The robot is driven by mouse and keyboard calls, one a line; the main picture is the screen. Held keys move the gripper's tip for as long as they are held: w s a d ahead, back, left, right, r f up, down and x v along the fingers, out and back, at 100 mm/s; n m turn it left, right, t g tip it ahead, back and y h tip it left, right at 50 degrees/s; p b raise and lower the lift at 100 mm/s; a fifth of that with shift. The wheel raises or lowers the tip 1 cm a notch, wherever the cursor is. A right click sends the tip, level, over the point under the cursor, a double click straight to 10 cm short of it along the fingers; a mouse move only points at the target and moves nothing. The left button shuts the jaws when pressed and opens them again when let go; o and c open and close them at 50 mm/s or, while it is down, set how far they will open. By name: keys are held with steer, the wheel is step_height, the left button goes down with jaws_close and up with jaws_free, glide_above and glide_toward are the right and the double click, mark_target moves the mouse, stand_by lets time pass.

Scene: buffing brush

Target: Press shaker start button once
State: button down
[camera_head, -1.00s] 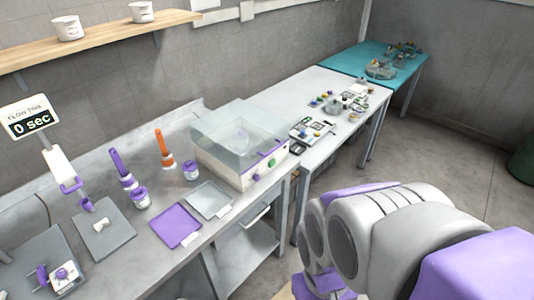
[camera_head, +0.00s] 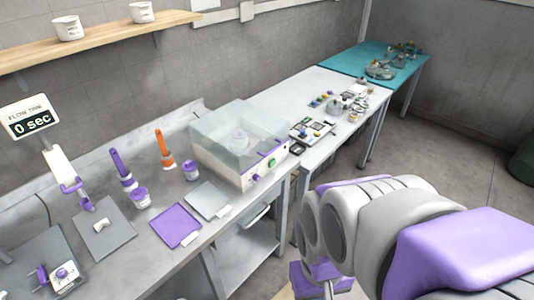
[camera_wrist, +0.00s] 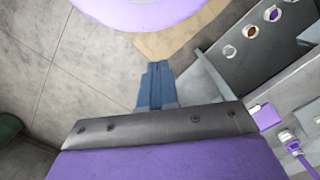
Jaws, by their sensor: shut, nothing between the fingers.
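The shaker (camera_head: 215,158) is a white box with a clear lid, standing at the right end of the near grey bench in the head view. A green button (camera_head: 271,162) and a purple knob (camera_head: 256,179) are on its front face. My gripper (camera_wrist: 155,68) has dark blue fingers, closed together and empty in the wrist view. It hangs low over the floor, apart from the shaker. In the head view, my arm is at the lower right and the fingertips cannot be made out.
A purple mat (camera_head: 176,225) and a grey mat (camera_head: 207,200) lie before the shaker. Purple and orange brushes (camera_head: 165,150) stand to the left. A white table (camera_head: 318,85) with small parts continues behind to the right. Open floor (camera_head: 450,160) lies right of the benches.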

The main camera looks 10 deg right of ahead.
mark_target(272, 163)
steer(key=w+d+f+m+t+h, duration=0.25)
steer(key=w+d+f+t, duration=0.2)
steer(key=w, duration=0.95)
steer(key=w+d+f+m+t+h, duration=0.1)
steer(key=w+d+f+m+t, duration=0.3)
steer(key=w, duration=0.9)
steer(key=w+d+f+m+t+h, duration=0.1)
steer(key=w+d+f+t, duration=0.4)
steer(key=w, duration=0.9)
steer(key=w+f+m+t+y, duration=0.1)
steer(key=w+f+t, duration=0.4)
steer(key=f+t, duration=0.1)
steer(key=shift+w+a+f+t+b, duration=0.15)
steer(key=shift+w+f+t+b, duration=0.2)
steer(key=shift+t, duration=0.2)
steer(key=shift+y, duration=0.25)
steer(key=shift+w+a+b, duration=0.45)
steer(key=shift+w+a, duration=0.4)
steer(key=shift+w, duration=0.35)
steer(key=shift+w+a+b, duration=0.4)
steer(key=shift+w+a, duration=0.5)
steer(key=shift+w, duration=0.25)
steer(key=shift+w+a+b, duration=0.45)
steer(key=shift+w+a, duration=0.4)
steer(key=shift+w, duration=0.35)
steer(key=shift+w+a+r, duration=0.1)
